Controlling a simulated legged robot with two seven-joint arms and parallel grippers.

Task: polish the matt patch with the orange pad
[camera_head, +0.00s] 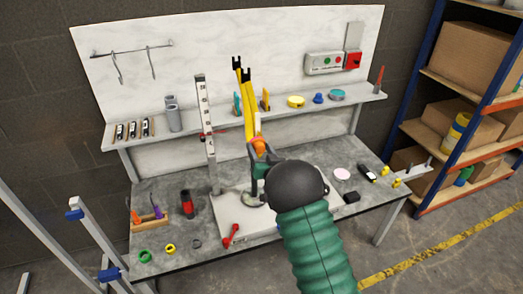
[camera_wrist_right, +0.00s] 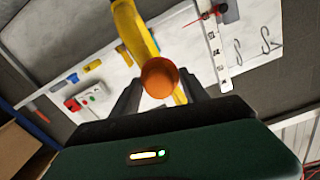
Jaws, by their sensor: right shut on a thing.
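My right gripper (camera_head: 260,152) is shut on an orange round pad (camera_head: 258,144) near the middle of the head view. In the right wrist view the pad (camera_wrist_right: 159,77) sits between the two dark fingers. A yellow frame part (camera_head: 247,100) with forked, dark-tipped ends stands upright just behind and above the pad. It also crosses behind the pad in the wrist view (camera_wrist_right: 130,25). I cannot tell whether pad and frame touch. I cannot make out the matt patch; the pad and gripper cover part of the frame. My left gripper is not in view.
The grey bench (camera_head: 165,190) holds a red-and-black cylinder (camera_head: 187,203), a red tool (camera_head: 231,236) and a small wooden holder (camera_head: 150,218). An upright ruled post (camera_head: 205,125) stands left of the frame. A shelf (camera_head: 190,126) with small items runs behind.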

